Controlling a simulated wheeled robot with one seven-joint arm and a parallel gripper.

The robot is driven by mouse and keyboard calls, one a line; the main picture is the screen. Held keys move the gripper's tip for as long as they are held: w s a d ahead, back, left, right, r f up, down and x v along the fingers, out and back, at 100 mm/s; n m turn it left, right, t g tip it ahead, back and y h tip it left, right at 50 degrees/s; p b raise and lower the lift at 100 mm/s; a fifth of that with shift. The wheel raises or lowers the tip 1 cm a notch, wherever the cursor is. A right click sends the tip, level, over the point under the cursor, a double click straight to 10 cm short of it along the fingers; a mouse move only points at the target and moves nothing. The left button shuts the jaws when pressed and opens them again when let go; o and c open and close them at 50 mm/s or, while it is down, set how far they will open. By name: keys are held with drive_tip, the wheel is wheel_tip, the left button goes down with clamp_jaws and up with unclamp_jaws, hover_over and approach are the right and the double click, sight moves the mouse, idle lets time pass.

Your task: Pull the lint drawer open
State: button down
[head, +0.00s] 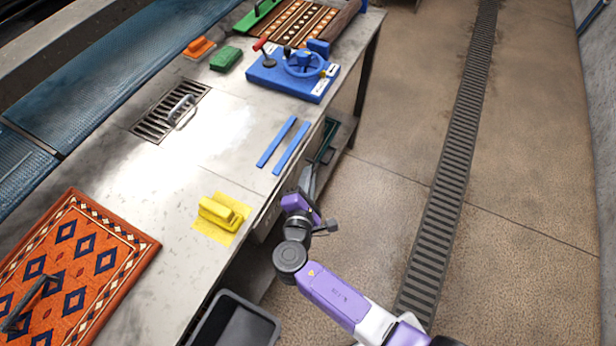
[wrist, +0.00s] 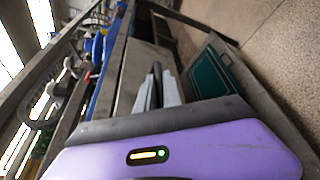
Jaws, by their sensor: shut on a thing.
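My gripper (head: 308,180) is at the front side of the steel bench, just below the top's edge. In the wrist view its pale fingers (wrist: 162,88) are closed together on a narrow dark piece against the grey bench front, which looks like the lint drawer's handle. The drawer's own outline is hard to make out, and I cannot tell how far it stands out. My arm and the bench edge hide most of this front in the head view.
A dark green tray (wrist: 210,70) lies low beside the fingers. On the bench top are two blue strips (head: 283,145), a yellow brush (head: 222,212), a blue wheeled fixture (head: 295,72) and an orange rug (head: 70,270). A dark bin (head: 235,322) stands below. The floor right is clear.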

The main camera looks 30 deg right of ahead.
drive_tip(key=shift+s, duration=0.1)
drive_tip(key=s+d+p, duration=0.1)
drive_tip(key=s+d, duration=0.9)
drive_tip(key=s, duration=0.4)
drive_tip(key=shift+f, duration=0.1)
drive_tip(key=c, duration=1.8)
unclamp_jaws()
drive_tip(key=shift+d, duration=0.1)
drive_tip(key=shift+o, duration=0.2)
drive_tip(key=v, duration=0.8)
drive_tip(key=shift+b, duration=0.4)
